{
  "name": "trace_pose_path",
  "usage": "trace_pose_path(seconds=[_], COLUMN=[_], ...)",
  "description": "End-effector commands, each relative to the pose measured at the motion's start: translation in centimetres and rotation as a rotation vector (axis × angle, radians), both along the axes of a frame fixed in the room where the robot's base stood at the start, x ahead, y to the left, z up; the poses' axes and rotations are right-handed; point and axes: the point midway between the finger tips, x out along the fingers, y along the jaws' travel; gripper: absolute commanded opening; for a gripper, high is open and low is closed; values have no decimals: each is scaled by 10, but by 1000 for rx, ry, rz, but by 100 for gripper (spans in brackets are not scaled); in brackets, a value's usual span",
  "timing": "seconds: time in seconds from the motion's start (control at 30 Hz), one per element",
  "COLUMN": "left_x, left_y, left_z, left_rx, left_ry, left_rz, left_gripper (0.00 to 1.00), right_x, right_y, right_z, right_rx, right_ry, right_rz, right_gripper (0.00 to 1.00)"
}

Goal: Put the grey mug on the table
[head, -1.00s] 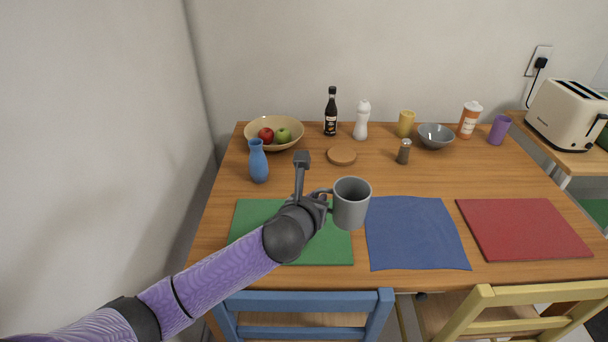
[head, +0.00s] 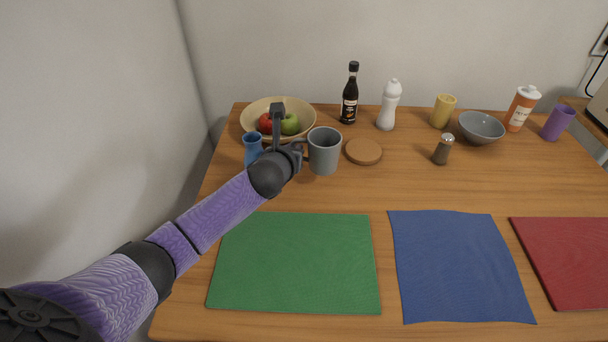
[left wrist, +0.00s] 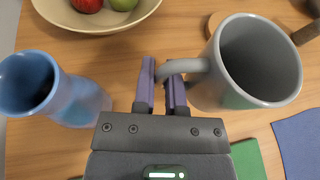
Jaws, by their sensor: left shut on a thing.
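The grey mug (head: 324,152) is upright in the head view, left of the middle, with its handle toward my left gripper (head: 300,150). In the left wrist view, the fingers of that gripper (left wrist: 162,88) are shut on the handle of the mug (left wrist: 245,65). I cannot tell for sure whether the mug's base touches the wooden table (head: 400,185) or hangs just above it. My right gripper is not in view.
A blue vase (head: 252,149) stands close left of my gripper. A fruit bowl (head: 252,118) is behind it. A cork coaster (head: 364,151) lies just right of the mug. Green (head: 295,262) and blue (head: 460,265) mats lie in front, with bare table behind them.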

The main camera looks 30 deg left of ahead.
Motion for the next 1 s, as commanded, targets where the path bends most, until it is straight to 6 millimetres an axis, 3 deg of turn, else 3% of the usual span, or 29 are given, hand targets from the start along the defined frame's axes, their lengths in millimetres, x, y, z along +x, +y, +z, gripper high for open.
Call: trace_pose_path(seconds=[0.03, 0.23, 0.6, 0.63, 0.77, 1.0], left_x=[0, 0, 0, 0, 0, 0], left_y=[0, 0, 0, 0, 0, 0], left_z=[-22, -59, -60, -59, -59, -59], left_rx=[-2, -2, 1, 1, 1, 1], left_ry=[5, 4, -1, 0, 0, 0], left_rz=[0, 0, 0, 0, 0, 0], left_gripper=[0, 0, 0, 21, 48, 49], right_x=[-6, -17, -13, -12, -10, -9], right_y=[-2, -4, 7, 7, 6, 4], right_z=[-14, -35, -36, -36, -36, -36], right_rx=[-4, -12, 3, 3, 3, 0], right_ry=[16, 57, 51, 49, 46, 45], right_rz=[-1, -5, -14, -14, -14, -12], right_gripper=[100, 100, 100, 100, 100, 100])
